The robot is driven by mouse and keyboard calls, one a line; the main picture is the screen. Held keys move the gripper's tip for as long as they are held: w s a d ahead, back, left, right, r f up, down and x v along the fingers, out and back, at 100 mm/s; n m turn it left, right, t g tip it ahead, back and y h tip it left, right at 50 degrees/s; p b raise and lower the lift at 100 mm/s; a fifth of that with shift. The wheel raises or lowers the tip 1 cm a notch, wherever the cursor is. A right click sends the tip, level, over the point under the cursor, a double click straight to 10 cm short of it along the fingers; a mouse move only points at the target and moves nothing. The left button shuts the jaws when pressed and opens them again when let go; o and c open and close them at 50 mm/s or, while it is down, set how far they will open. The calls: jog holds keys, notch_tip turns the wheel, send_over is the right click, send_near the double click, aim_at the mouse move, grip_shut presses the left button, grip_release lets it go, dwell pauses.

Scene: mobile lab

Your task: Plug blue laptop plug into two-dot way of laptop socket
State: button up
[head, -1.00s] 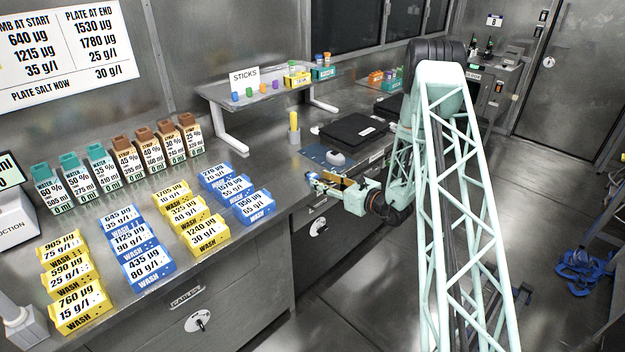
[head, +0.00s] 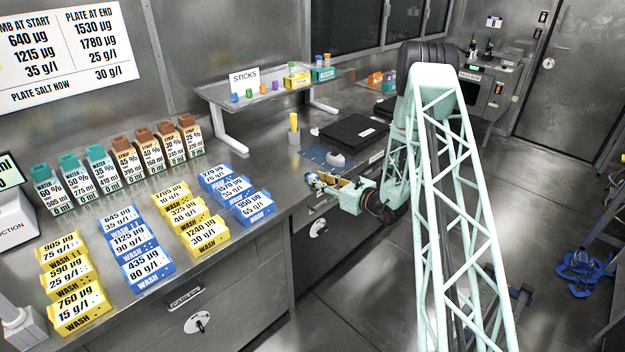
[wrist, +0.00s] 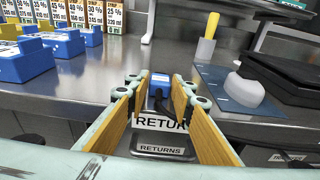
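My gripper (wrist: 160,86) points toward the counter's front edge, its two wood-coloured fingers closing in on a small blue plug (wrist: 160,77). The blue plug sits between the fingertips, with a dark cable hanging below it. The plug's dots cannot be made out. A closed black laptop (head: 352,131) lies on the counter beyond the gripper; it is partly seen at the right of the wrist view (wrist: 285,75). The laptop socket cannot be identified.
Blue wash boxes (wrist: 62,45) stand at left. A RETURNS label (wrist: 162,123) is below. Counter between is clear.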

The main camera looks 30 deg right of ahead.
jog(key=c, duration=0.4)
jog(key=shift+r, duration=0.2)
jog(key=shift+r, duration=0.85)
jog(key=shift+r+p, duration=0.5)
jog(key=shift+r, duration=0.4)
jog(key=v, duration=0.5)
jog(key=f+p+v, duration=0.1)
jog(key=v, duration=0.4)
jog(key=a+v, duration=0.1)
jog(key=v, duration=0.4)
jog(key=shift+s+d+f+p, duration=0.1)
jog(key=shift+s+p, duration=0.2)
jog(key=shift+s, duration=0.4)
